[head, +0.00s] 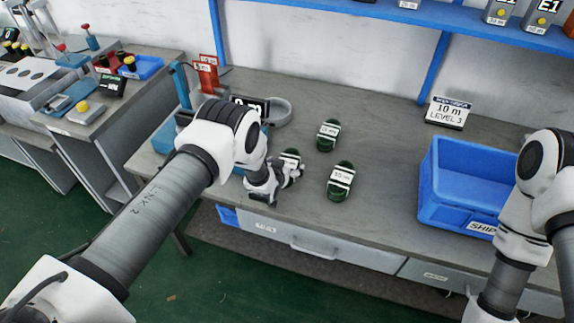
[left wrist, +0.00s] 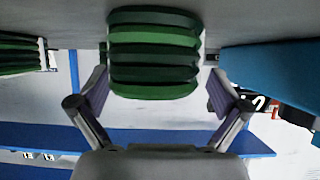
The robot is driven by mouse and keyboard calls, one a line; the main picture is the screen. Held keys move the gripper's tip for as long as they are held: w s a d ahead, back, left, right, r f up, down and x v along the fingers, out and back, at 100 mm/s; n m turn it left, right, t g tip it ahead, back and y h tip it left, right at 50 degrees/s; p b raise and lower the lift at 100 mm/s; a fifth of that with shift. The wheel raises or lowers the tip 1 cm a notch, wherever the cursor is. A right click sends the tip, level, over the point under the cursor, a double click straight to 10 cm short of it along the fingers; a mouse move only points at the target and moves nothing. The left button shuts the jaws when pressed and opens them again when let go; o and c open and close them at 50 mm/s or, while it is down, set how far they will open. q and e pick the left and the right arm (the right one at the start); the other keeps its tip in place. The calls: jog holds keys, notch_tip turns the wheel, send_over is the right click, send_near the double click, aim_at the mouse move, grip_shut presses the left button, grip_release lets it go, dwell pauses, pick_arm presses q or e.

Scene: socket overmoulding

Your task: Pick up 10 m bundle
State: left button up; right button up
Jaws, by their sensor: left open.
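Three dark green bundles with white label bands lie on the grey bench. One bundle (head: 290,158) is partly hidden by my left gripper (head: 287,176). A second bundle (head: 328,135) lies farther back, and a third bundle (head: 341,181) lies to the right; their label print is too small to read surely. In the left wrist view, a ribbed green bundle (left wrist: 155,52) stands between the spread fingers of my left gripper (left wrist: 158,82), with gaps on both sides. Another green bundle (left wrist: 20,54) shows at the left edge. My right arm is at the right; its gripper is out of view.
A blue bin (head: 432,200) with a shipping label stands at the right of the bench (head: 385,150). A "10 m LEVEL 3" sign (head: 448,112) stands behind it.

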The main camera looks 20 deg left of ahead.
pick_arm(q)
jog(key=shift+d, duration=0.25)
jog(key=shift+a, duration=0.1)
jog(key=c, duration=1.5)
jog(key=shift+o, duration=0.2)
jog(key=shift+r, duration=0.1)
